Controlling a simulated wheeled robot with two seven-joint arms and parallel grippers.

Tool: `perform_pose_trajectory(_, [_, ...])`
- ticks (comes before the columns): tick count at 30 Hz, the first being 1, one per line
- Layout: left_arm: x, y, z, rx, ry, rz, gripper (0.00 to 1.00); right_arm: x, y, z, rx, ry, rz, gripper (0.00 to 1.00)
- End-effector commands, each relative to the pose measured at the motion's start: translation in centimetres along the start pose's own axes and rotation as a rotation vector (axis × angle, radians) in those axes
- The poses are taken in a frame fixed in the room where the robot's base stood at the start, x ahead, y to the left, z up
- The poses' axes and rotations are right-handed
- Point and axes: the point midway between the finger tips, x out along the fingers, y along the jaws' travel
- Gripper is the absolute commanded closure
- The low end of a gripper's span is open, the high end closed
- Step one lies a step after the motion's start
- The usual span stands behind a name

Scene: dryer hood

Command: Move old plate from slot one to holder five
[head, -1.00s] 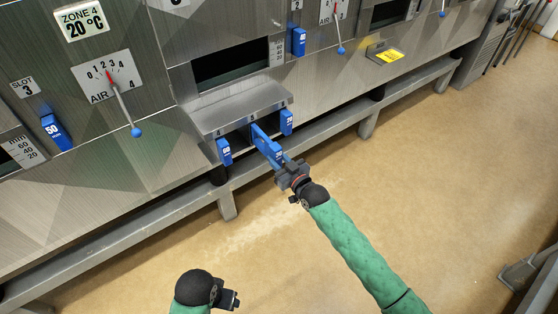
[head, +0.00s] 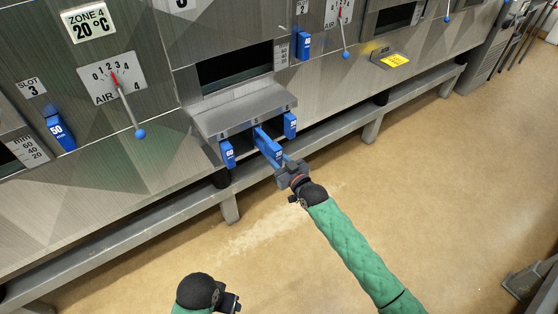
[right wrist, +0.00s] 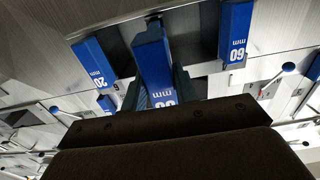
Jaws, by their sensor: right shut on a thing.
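My right gripper (head: 286,168) is shut on the outer end of a blue plate (head: 268,147), at the middle bay of the grey holder rack (head: 240,106). The plate's inner end reaches into that bay under the rack's top; how deep it sits is hidden. In the right wrist view the same plate (right wrist: 153,65) rises from just beyond the dark gripper body, its number partly covered. A blue plate marked 60 (head: 228,154) hangs in the left bay and one marked 20 (head: 290,125) in the right bay. My left gripper (head: 232,302) is low in the picture, away from the rack, its jaws unclear.
A blue plate marked 50 (head: 59,132) sits at slot 3, and another blue plate (head: 304,46) is by slot 2. Air levers (head: 129,105) stick out from the panel. A grey rail (head: 150,226) runs below the rack. The floor in front is clear.

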Motion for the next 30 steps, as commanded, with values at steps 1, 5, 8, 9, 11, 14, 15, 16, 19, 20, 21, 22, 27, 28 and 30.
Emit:
perform_pose_trajectory(1, [0.0, 0.0, 0.0, 0.000, 0.000, 0.000, 0.36, 0.1, 0.0, -0.1, 0.000, 0.001, 0.000, 1.00])
perform_pose_trajectory(5, [0.1, 0.0, 0.0, 0.000, 0.000, 0.000, 0.36, 0.4, 0.0, 0.0, 0.000, 0.001, 0.000, 1.00])
perform_pose_trajectory(8, [0.1, 0.0, 0.0, 0.000, 0.000, 0.000, 0.36, 0.6, 0.0, 0.0, 0.000, 0.001, 0.000, 1.00])
perform_pose_trajectory(9, [0.1, 0.0, 0.0, 0.000, 0.000, 0.000, 0.36, 0.7, 0.0, 0.0, 0.000, 0.001, 0.000, 1.00])
perform_pose_trajectory(11, [0.1, 0.0, 0.0, 0.000, 0.000, 0.000, 0.36, 0.8, 0.0, 0.0, 0.000, 0.000, 0.000, 1.00])
perform_pose_trajectory(14, [0.2, 0.0, 0.0, 0.000, 0.000, 0.000, 0.36, 1.0, 0.0, 0.0, 0.000, 0.001, 0.000, 1.00])
perform_pose_trajectory(15, [0.2, 0.0, 0.0, 0.000, 0.000, 0.000, 0.36, 1.1, 0.0, 0.0, 0.000, 0.001, 0.000, 1.00])
perform_pose_trajectory(16, [0.2, 0.0, 0.0, 0.000, 0.000, 0.000, 0.36, 1.1, 0.0, 0.0, 0.000, 0.001, 0.000, 1.00])
perform_pose_trajectory(19, [0.2, 0.0, 0.0, 0.000, 0.000, 0.000, 0.36, 1.3, 0.0, -0.1, 0.000, 0.001, 0.000, 1.00])
perform_pose_trajectory(20, [0.3, 0.0, 0.0, 0.000, 0.000, 0.000, 0.36, 1.4, 0.0, -0.1, 0.000, 0.001, 0.000, 1.00])
perform_pose_trajectory(21, [0.3, 0.0, 0.0, 0.000, 0.000, 0.000, 0.36, 1.5, 0.0, -0.1, 0.000, 0.001, 0.000, 1.00])
perform_pose_trajectory(22, [0.3, 0.0, 0.0, 0.000, 0.000, 0.000, 0.36, 1.5, 0.0, -0.1, 0.000, 0.001, 0.000, 1.00])
perform_pose_trajectory(27, [0.4, 0.0, 0.1, 0.000, 0.000, 0.000, 0.36, 1.9, 0.0, -0.1, 0.000, 0.001, 0.000, 1.00])
perform_pose_trajectory(28, [0.4, 0.0, 0.1, 0.000, 0.000, 0.000, 0.36, 1.9, 0.0, -0.1, 0.000, 0.001, 0.000, 1.00])
perform_pose_trajectory(30, [0.4, 0.0, 0.1, 0.000, 0.000, 0.000, 0.36, 2.1, 0.0, -0.1, 0.000, 0.001, 0.000, 1.00])
